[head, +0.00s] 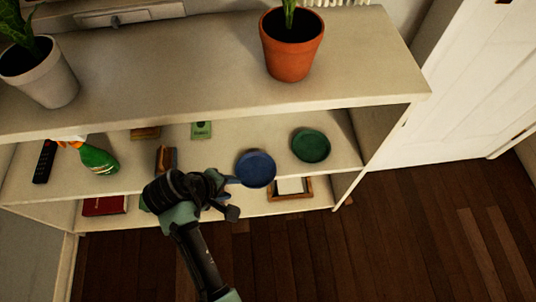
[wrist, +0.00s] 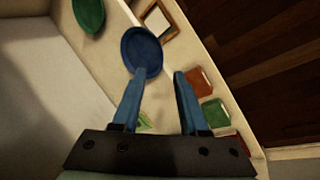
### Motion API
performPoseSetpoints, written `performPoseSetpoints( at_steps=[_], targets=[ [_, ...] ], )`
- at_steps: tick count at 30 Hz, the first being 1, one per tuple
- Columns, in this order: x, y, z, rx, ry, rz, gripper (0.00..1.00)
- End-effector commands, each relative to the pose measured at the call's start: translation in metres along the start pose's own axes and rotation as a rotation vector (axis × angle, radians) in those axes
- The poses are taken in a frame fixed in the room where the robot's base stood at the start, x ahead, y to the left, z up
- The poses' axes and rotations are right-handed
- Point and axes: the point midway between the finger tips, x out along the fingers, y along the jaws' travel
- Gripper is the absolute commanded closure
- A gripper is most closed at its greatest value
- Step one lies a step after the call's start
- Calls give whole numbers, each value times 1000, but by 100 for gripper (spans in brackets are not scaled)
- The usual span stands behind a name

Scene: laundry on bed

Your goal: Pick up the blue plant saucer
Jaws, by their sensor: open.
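The blue plant saucer (head: 256,169) lies on the middle shelf of the white shelf unit, near its front edge. In the wrist view the blue saucer (wrist: 142,52) is just beyond the fingertips, nearer the left finger. My gripper (head: 230,181) is at the shelf's front, left of the saucer and close to it. In the wrist view my gripper (wrist: 158,75) has its two blue fingers apart with nothing between them. The left fingertip overlaps or nearly meets the saucer's near rim; I cannot tell whether they touch.
A green saucer (head: 311,145) lies right of the blue one. A spray bottle (head: 98,158) and a remote (head: 45,161) are at the shelf's left. A wooden frame (head: 290,189) lies on the shelf below. Potted plants stand on the top board (head: 190,75), which overhangs the shelf.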

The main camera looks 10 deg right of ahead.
Motion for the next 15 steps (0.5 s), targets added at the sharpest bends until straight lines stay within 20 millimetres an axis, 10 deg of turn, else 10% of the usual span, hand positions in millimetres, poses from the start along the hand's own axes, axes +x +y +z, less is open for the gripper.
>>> performPoseSetpoints(
  at_steps=[15],
  targets=[
    [76,-2,1,-8,-8,-1,57]
  ],
)
